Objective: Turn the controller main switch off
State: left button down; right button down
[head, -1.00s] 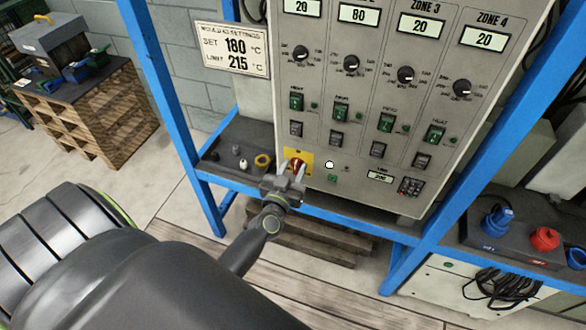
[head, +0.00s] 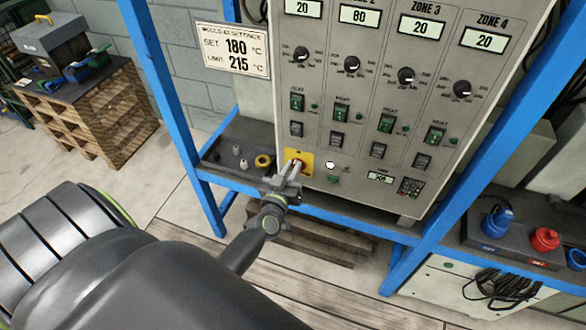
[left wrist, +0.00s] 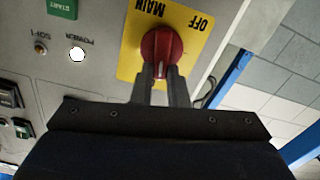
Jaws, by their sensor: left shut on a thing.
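The main switch is a red rotary knob (left wrist: 161,52) on a yellow plate (left wrist: 133,45) marked MAIN and OFF, upside down in the left wrist view. In the head view the yellow plate (head: 306,157) sits at the lower left of the grey controller (head: 345,190). My left gripper (head: 294,168) reaches it from below. Its two fingers (left wrist: 160,75) are shut on the knob's grip. The fingers hide part of the knob, and I cannot tell exactly which mark it points to. The white POWER lamp (left wrist: 77,54) beside the plate looks lit. My right gripper is not in view.
A green START button (left wrist: 62,8) is close to the plate. Zone dials, HEAT switches and displays fill the panel above. Blue frame posts (head: 165,95) stand on both sides. A dark shelf (head: 225,160) with small knobs lies left of the switch.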

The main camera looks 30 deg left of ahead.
pick_arm(q)
jog(key=shift+s+a+f+n+b, duration=0.1)
jog(key=shift+a+f+n+b, duration=0.25)
jog(key=shift+n, duration=2.2)
jog(key=shift+s+a+f+n+b, duration=0.15)
jog(key=shift+f+n+b, duration=0.25)
jog(key=shift+n, duration=2.2)
jog(key=shift+w+a+f+n+b, duration=0.1)
jog(key=shift+a+f+n+b, duration=0.3)
jog(key=shift+n, duration=2.15)
jog(key=shift+d+r, duration=0.1)
jog(key=shift+d, duration=0.1)
jog(key=c, duration=1.4)
grip_release()
jog(key=shift+c, duration=0.2)
